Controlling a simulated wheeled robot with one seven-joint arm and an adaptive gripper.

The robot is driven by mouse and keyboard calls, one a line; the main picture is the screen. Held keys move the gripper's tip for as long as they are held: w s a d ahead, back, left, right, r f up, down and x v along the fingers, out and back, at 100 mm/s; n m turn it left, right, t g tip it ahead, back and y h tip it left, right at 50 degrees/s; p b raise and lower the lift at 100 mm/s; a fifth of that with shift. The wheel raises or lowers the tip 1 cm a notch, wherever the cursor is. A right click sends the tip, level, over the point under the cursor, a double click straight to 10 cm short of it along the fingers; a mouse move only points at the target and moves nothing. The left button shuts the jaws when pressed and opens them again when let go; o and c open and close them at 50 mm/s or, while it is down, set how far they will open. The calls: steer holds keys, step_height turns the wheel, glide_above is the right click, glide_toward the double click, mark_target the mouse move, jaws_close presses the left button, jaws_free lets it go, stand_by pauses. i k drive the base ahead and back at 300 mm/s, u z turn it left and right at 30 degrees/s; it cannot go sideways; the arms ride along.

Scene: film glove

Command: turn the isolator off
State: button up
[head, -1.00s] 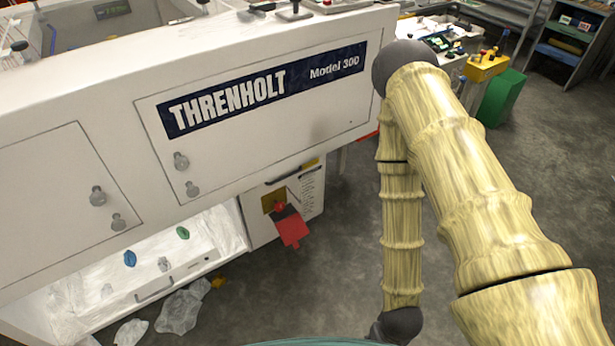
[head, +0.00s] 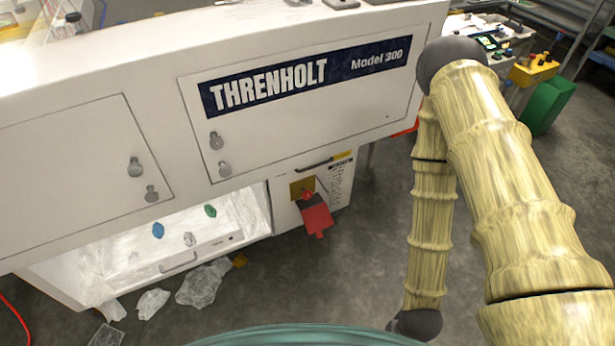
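The isolator (head: 306,193) is a small red switch on a yellow plate, on the white front of a low cabinet under the THRENHOLT machine. A red tag (head: 317,216) hangs just below it and covers part of the panel. The exact position of the switch handle is too small to tell. My arm, in a pale yellow ribbed sleeve, comes in from the right and bends down to a dark joint near the bottom of the view, right of the isolator and apart from it. My gripper is not visible.
The large white machine (head: 300,140) overhangs the cabinet. A lit white bay (head: 120,262) is open to the left, with crumpled clear film (head: 204,284) on the floor before it. Grey floor (head: 350,270) is clear between the cabinet and my arm. A green bin (head: 549,104) stands far right.

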mark_target(308, 194)
steer(key=u, duration=1.8)
steer(key=k, duration=0.85)
steer(key=z, duration=1)
steer(key=i, duration=0.5)
